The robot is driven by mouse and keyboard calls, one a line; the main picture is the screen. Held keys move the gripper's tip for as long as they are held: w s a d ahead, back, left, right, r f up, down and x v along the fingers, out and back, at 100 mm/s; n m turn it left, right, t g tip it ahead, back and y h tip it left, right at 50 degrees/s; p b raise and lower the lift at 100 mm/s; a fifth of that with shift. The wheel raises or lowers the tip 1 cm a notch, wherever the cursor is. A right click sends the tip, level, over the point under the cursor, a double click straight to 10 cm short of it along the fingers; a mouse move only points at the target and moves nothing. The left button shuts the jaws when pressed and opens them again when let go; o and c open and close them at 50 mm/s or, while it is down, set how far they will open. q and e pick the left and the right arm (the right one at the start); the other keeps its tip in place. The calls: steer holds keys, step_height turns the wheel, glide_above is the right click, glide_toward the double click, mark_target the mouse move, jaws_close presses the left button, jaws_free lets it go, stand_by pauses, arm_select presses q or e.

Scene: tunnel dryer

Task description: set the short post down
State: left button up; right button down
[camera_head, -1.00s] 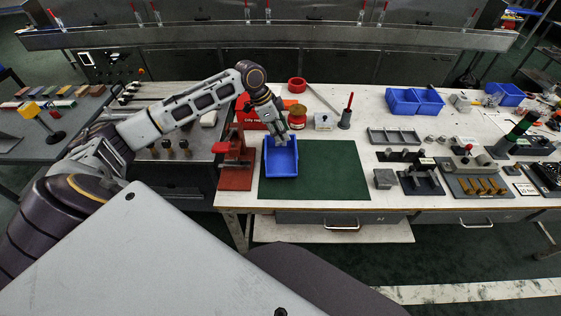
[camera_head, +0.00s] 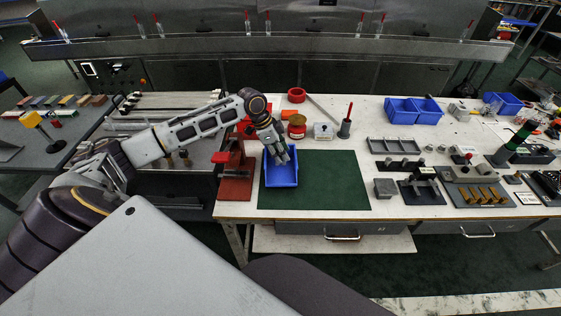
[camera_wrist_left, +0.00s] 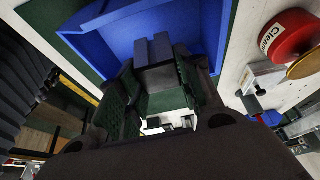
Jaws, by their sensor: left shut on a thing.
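My left gripper (camera_head: 283,158) is over the blue bin (camera_head: 282,180) at the left end of the green mat. In the left wrist view, its two dark fingers are shut on a small grey post (camera_wrist_left: 153,50). The post's end points at the inside of the blue bin (camera_wrist_left: 150,20). I cannot tell whether the post touches the bin floor. In the head view the post is hidden by the gripper. My right gripper is not in view.
The green mat (camera_head: 330,180) is clear to the right of the bin. A red stand (camera_head: 236,180) is close on the left. A red tape roll (camera_head: 297,95) and a gold-topped reel (camera_head: 297,120) are behind. Grey fixtures (camera_head: 480,190) with brass pins are at right.

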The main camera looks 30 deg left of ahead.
arm_select(q)
step_height(320, 180, down, 4)
steer(key=shift+f, duration=0.5)
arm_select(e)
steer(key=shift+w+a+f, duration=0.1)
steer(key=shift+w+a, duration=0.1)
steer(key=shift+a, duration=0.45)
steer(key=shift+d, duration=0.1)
